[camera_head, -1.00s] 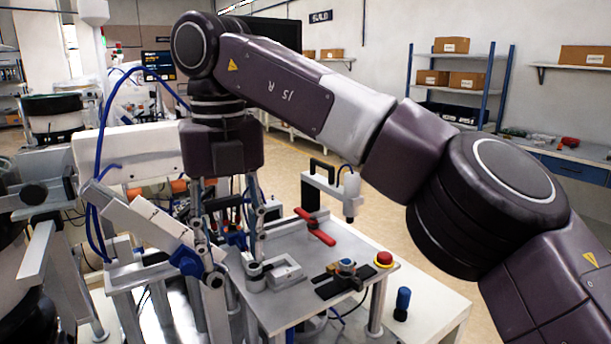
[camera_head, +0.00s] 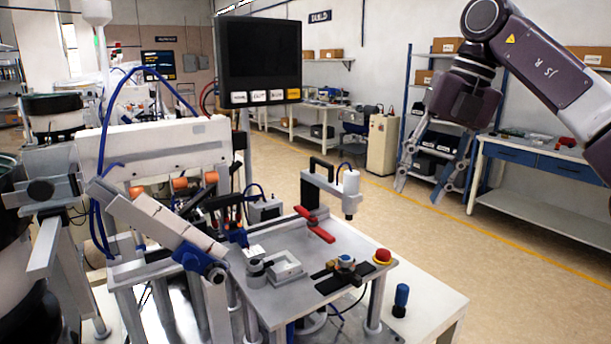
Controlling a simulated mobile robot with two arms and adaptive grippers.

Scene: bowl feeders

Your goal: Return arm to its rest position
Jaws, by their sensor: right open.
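My right gripper (camera_head: 418,196) is at the upper right, in the air and clear of the machine table. Its two fingers hang down, spread apart, with nothing between them. My right arm (camera_head: 548,62) reaches in from the right edge. The machine table (camera_head: 285,318) stands at lower centre with a small grey fixture block (camera_head: 288,270) and a round metal part (camera_head: 255,276) on top. My left gripper is not in view.
A dark monitor (camera_head: 260,58) stands behind the table. A red emergency button (camera_head: 383,256), a blue-topped knob (camera_head: 401,298) and a black-handled post (camera_head: 312,190) are obstacles at the table. Open floor (camera_head: 480,270) lies to the right. Shelves and a blue-drawer bench (camera_head: 545,168) stand behind.

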